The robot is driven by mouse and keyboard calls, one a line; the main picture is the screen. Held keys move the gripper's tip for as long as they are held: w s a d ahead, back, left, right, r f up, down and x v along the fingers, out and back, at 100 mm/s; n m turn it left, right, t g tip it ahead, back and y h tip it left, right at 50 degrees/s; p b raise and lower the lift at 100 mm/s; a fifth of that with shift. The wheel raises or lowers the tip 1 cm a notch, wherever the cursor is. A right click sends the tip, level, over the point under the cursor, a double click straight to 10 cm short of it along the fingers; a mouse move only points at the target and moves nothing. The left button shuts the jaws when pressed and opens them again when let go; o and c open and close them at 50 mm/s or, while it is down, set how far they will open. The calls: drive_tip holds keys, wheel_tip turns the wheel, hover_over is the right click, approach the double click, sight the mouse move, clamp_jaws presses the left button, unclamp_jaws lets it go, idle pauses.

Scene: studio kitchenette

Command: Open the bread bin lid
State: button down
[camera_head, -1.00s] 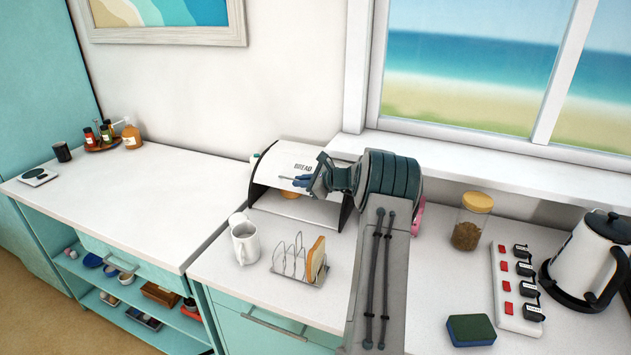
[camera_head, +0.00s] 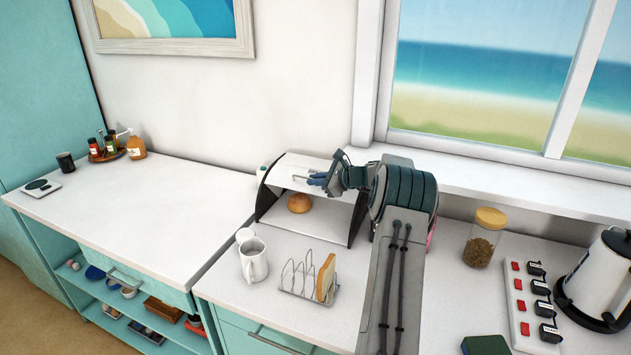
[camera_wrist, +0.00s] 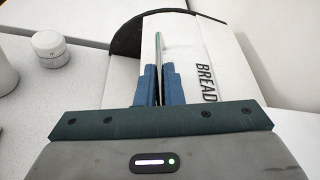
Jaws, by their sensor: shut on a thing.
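The bread bin (camera_head: 352,222) stands on the counter against the wall, with black sides and a white lid (camera_head: 296,169). The lid is raised well up, and a round bun (camera_head: 299,203) shows inside the open front. My gripper (camera_head: 318,179) is at the lid's front edge, shut on the lid handle (camera_head: 300,177). In the wrist view, the blue fingers (camera_wrist: 158,84) close around the thin handle (camera_wrist: 159,45), beside the lettering BREAD on the lid (camera_wrist: 193,52).
A glass jar (camera_head: 483,238), a power strip (camera_head: 523,308) and a kettle (camera_head: 600,277) are to the right. The left counter is mostly clear.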

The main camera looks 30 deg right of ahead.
drive_tip(key=c, duration=1.6)
unclamp_jaws()
drive_tip(key=shift+f, duration=0.1)
drive_tip(key=shift+o, duration=0.2)
drive_tip(key=shift+d, duration=0.1)
drive_tip(key=b+v, duration=0.3)
drive_tip(key=v, duration=1)
drive_tip(key=shift+s+d, duration=0.15)
drive_tip(key=shift+s, duration=0.2)
